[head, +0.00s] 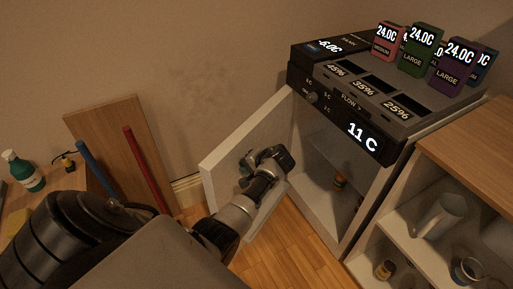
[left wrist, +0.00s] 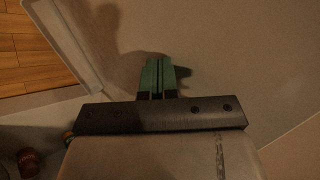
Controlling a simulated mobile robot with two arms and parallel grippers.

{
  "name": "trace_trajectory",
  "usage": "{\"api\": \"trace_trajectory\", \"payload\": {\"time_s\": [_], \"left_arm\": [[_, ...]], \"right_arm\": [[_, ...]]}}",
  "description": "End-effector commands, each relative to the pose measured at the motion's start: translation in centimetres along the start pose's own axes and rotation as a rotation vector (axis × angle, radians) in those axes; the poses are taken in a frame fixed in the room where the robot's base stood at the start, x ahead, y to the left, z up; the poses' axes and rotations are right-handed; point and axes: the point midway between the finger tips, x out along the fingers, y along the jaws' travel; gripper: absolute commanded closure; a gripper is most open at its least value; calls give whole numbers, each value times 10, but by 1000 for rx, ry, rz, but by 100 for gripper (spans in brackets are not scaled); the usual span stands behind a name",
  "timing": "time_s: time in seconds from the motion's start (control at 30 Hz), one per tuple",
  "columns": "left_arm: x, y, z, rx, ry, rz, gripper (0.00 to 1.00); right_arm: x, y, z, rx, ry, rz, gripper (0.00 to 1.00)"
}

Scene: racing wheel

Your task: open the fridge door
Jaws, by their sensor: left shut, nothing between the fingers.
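The white fridge door (head: 222,161) stands swung open to the left of the fridge (head: 318,150), and the inside of the fridge shows. My left gripper (head: 244,169) is at the inner face of the door, its fingers pointing toward that face. In the left wrist view its green fingertips (left wrist: 160,70) are shut together with nothing between them, and the door panel (left wrist: 235,60) fills much of the picture. I cannot tell whether the tips touch the panel. My right gripper is not in view.
Small jars (head: 340,182) stand inside the fridge. An open shelf with a pitcher (head: 440,215) is at right. Wooden floor (head: 300,250) lies clear below the door.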

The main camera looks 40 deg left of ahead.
Motion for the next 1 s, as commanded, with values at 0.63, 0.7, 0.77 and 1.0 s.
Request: {"api": "trace_trajectory", "payload": {"time_s": [0.63, 0.7, 0.77, 1.0], "left_arm": [[88, -84, 5, 203, 215, -7, 100], [103, -96, 2, 238, 255, -6, 100], [115, -106, -2, 267, 286, -5, 100], [148, -135, -15, 350, 378, -3, 100]], "right_arm": [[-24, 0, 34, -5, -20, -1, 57], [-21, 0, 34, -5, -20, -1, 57], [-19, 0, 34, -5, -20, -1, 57], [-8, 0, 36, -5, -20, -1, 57]]}}
